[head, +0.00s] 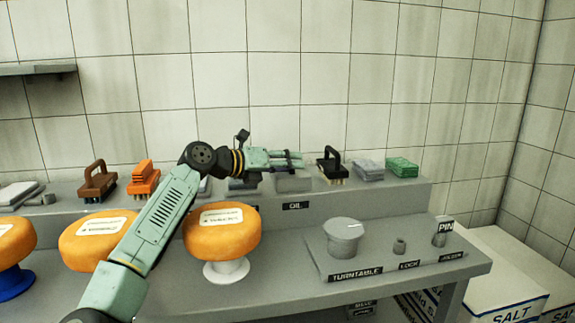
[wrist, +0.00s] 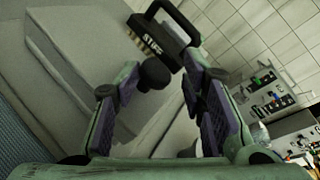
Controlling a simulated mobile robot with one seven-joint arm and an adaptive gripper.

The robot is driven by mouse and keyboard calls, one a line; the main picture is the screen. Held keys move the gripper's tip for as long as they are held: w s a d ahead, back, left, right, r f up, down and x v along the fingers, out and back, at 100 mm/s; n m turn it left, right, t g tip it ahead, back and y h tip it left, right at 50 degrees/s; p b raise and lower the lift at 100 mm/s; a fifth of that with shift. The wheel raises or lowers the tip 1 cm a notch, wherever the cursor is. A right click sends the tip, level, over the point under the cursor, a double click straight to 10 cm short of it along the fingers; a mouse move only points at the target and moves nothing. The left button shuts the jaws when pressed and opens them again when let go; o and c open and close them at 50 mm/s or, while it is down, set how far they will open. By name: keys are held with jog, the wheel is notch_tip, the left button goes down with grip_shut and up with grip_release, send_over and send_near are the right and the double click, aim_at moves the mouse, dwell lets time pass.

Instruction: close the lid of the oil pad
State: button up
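The OIL label (head: 296,206) is on the front of the raised ledge. Just above it a grey block (head: 293,183), apparently the oil pad, sits partly behind and below my gripper (head: 300,160). In the wrist view my gripper (wrist: 158,76) is open, with a finger on each side of a round black knob (wrist: 154,72). Gaps show between knob and fingers, so it is not clamped. A grey slab (wrist: 75,55) fills the left of that view. I cannot tell whether it is the lid, nor the lid's angle.
A black-handled brush (head: 332,167) stands just right of my gripper and shows beyond the knob in the wrist view (wrist: 163,32). Grey (head: 368,169) and green (head: 402,167) pads lie farther right. An orange cheese wheel (head: 222,231) stands in front. The tiled wall rises behind.

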jog(key=shift+a+f, duration=0.1)
jog(key=shift+f, duration=0.6)
jog(key=r+v, duration=0.1)
jog(key=v, duration=1.1)
jog(key=shift+r, duration=0.15)
